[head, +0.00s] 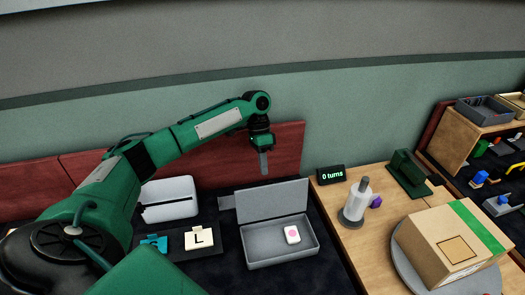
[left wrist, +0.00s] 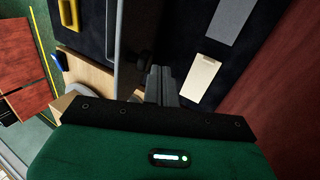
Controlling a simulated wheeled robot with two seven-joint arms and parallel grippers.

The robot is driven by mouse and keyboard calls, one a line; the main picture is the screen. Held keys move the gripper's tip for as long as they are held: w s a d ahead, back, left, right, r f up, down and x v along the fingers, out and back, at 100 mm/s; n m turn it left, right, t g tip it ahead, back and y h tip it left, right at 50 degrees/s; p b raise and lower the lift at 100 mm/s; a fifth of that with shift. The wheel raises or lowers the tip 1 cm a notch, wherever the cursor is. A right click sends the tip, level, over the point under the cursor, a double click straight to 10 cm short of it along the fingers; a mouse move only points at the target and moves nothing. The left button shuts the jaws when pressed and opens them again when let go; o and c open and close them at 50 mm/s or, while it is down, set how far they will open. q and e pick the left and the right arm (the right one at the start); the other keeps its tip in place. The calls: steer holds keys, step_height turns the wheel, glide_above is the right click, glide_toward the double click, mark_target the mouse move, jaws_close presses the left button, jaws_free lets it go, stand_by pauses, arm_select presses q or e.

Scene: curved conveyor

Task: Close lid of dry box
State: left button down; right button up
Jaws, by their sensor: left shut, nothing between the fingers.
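The grey dry box (head: 262,261) stands open on the dark surface in the head view. Its flat lid (head: 272,199) is raised upright at the back edge. A small white item with a pink spot (head: 292,234) lies inside the box. My left gripper (head: 264,168) points down just above and behind the raised lid, seemingly apart from it. Its fingers are shut and empty; they also show in the left wrist view (left wrist: 162,82). My right gripper is in neither view.
Left of the box are a card marked L (head: 199,239), a teal piece (head: 153,244) and a white case (head: 169,199). To the right are a "0 turns" display (head: 332,175), a grey-white bottle (head: 357,200) and a carton (head: 448,240). A red panel (head: 285,150) stands behind.

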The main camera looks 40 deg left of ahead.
mark_target(271, 198)
arm_select(q)
steer(key=shift+x, duration=1.5)
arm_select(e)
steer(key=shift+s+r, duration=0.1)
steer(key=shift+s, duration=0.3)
